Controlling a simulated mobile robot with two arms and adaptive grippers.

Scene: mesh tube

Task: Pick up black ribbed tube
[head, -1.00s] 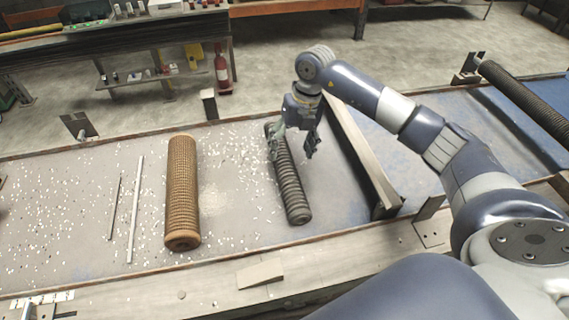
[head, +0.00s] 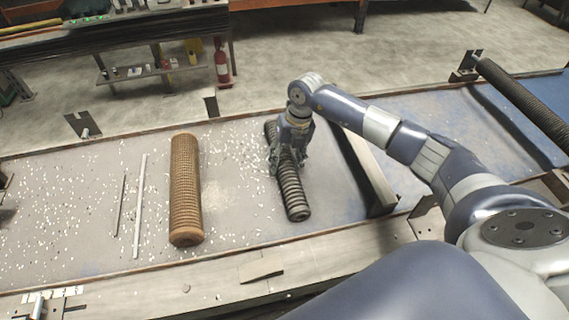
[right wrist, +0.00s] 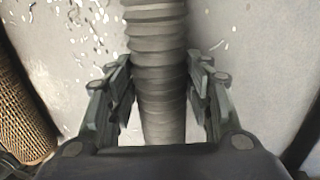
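The black ribbed tube (head: 291,189) lies on the conveyor-like table in the head view, its near end toward me and its far end partly behind my right gripper. My right gripper (head: 288,165) is down over the tube's middle, one finger on each side. In the right wrist view the tube (right wrist: 158,70) runs between the fingers of the gripper (right wrist: 162,80). The fingers stand close beside its sides and look open, with narrow gaps; any contact is hard to see. My left gripper is not in view.
A brown mesh tube (head: 186,190) lies left of the ribbed tube, with thin rods (head: 138,205) further left. White bits are scattered on the table (head: 235,225). A raised metal bar (head: 368,170) stands close on the right. A dark roller (head: 520,100) is at the far right.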

